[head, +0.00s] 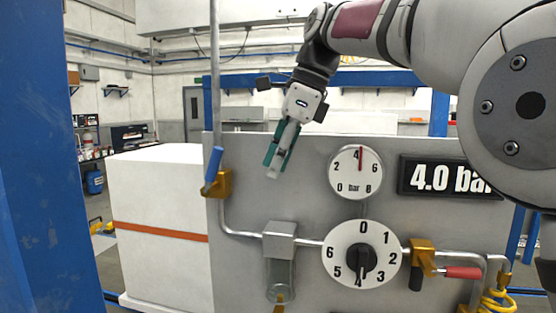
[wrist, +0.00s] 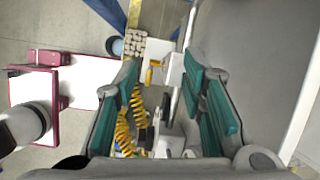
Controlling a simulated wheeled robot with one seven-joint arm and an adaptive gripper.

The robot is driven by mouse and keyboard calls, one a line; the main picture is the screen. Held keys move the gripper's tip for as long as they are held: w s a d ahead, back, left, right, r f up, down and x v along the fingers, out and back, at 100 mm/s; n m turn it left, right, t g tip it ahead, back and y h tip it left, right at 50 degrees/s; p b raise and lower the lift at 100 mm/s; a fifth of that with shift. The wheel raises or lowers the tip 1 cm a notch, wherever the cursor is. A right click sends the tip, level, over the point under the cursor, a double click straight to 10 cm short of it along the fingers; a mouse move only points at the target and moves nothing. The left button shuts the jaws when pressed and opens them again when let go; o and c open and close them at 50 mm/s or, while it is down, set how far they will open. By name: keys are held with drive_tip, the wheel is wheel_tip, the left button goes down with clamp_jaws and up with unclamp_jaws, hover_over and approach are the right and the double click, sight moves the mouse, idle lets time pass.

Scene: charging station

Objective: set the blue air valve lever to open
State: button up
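The blue air valve lever (head: 213,164) sits at the left of the grey panel in the head view. It points mostly upward, slightly tilted, beside the upright pipe, on a brass valve body (head: 222,183). My gripper (head: 273,168) hangs in front of the panel, to the right of the lever and apart from it, with its fingers pointing down. In the wrist view my gripper (wrist: 168,110) has its two teal-padded fingers spread with a gap and nothing held between them. I cannot make out the blue lever in the wrist view.
A pressure gauge (head: 355,173), a numbered dial (head: 362,254) and a red lever (head: 463,272) are on the panel's right side. A filter unit (head: 280,262) hangs below my gripper. A white cabinet (head: 155,215) stands left of the panel. A yellow coiled hose (wrist: 128,113) shows below.

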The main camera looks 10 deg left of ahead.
drive_tip(key=shift+d, duration=0.1)
drive_tip(key=shift+w+d, duration=0.15)
drive_tip(key=shift+d, duration=0.15)
drive_tip(key=c, duration=0.8)
drive_tip(key=d+y, duration=0.1)
drive_tip(key=w+d+g+y+b, duration=0.1)
drive_tip(key=d, duration=0.1)
drive_tip(key=d+y+b, duration=0.1)
drive_tip(key=d, duration=0.1)
drive_tip(key=shift+w+d+r+g, duration=0.15)
drive_tip(key=shift+w+d+g, duration=0.05)
drive_tip(key=shift+w+g, duration=0.1)
clamp_jaws()
drive_tip(key=w+d+r+y+b, duration=0.1)
drive_tip(key=d+r+y+b, duration=0.2)
drive_tip(key=d+r+y, duration=0.3)
drive_tip(key=p, duration=0.5)
approach(214, 180)
wheel_tip(214, 180, down, 3)
drive_tip(key=shift+h, duration=0.3)
drive_tip(key=shift+s+a+r+p, duration=0.15)
drive_tip(key=shift+a+r, duration=0.25)
drive_tip(key=shift+a, duration=0.65)
drive_tip(key=shift+a+r+p, duration=0.2)
drive_tip(key=shift+a+r, duration=0.2)
drive_tip(key=shift+a, duration=0.65)
